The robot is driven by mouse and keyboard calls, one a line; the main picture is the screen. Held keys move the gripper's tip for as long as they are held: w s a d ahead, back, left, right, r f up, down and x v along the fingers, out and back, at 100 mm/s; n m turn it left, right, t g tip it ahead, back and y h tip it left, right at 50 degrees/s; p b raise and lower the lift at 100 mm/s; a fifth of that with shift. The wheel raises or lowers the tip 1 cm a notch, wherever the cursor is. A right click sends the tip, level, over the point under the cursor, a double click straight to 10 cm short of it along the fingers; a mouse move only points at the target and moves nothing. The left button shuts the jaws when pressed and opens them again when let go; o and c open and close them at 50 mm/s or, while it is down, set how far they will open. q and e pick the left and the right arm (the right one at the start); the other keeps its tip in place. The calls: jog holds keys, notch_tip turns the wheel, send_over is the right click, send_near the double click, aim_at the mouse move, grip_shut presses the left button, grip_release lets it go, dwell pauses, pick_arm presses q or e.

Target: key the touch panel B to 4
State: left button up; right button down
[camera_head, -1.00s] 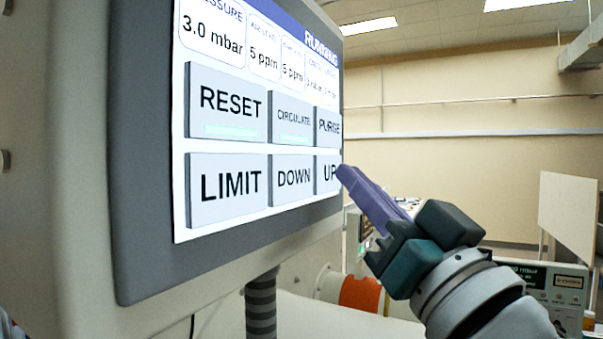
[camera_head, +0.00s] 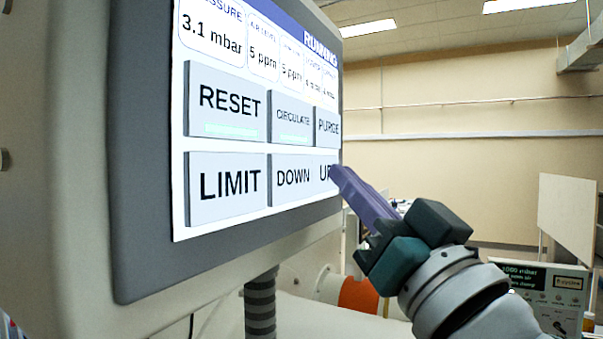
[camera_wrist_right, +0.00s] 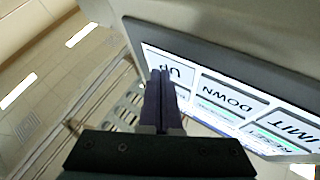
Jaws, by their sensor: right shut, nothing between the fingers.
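The touch panel (camera_head: 228,178) fills the left of the head view. Its screen reads 3.1 mbar and RUNNING, with buttons RESET, CIRCULATE, PURGE, LIMIT, DOWN and UP. I cannot read a letter B on it. My right gripper (camera_head: 337,172) is shut and empty, with its purple fingertips at the UP button (camera_head: 325,173), covering part of its label. In the right wrist view the shut fingers (camera_wrist_right: 161,74) overlap the edge of the UP button (camera_wrist_right: 177,73); the image does not settle how firmly they touch. My left gripper is not in view.
An instrument box with a small display (camera_head: 543,290) stands at the lower right. A pale board (camera_head: 567,215) stands behind it. An orange-banded cylinder (camera_head: 357,294) is below the panel. The space right of the panel is open, with a far wall behind.

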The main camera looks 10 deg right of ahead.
jog(key=shift+s+d+p, duration=0.4)
jog(key=shift+s+d, duration=0.1)
jog(key=shift+d, duration=0.2)
jog(key=s+d, duration=0.1)
jog(key=d, duration=0.1)
jog(key=s+d+p, duration=0.1)
jog(key=d, duration=0.1)
jog(key=shift+s+p, duration=0.3)
jog(key=shift+s, duration=0.1)
dwell(0.6)
jog(key=shift+d, duration=0.1)
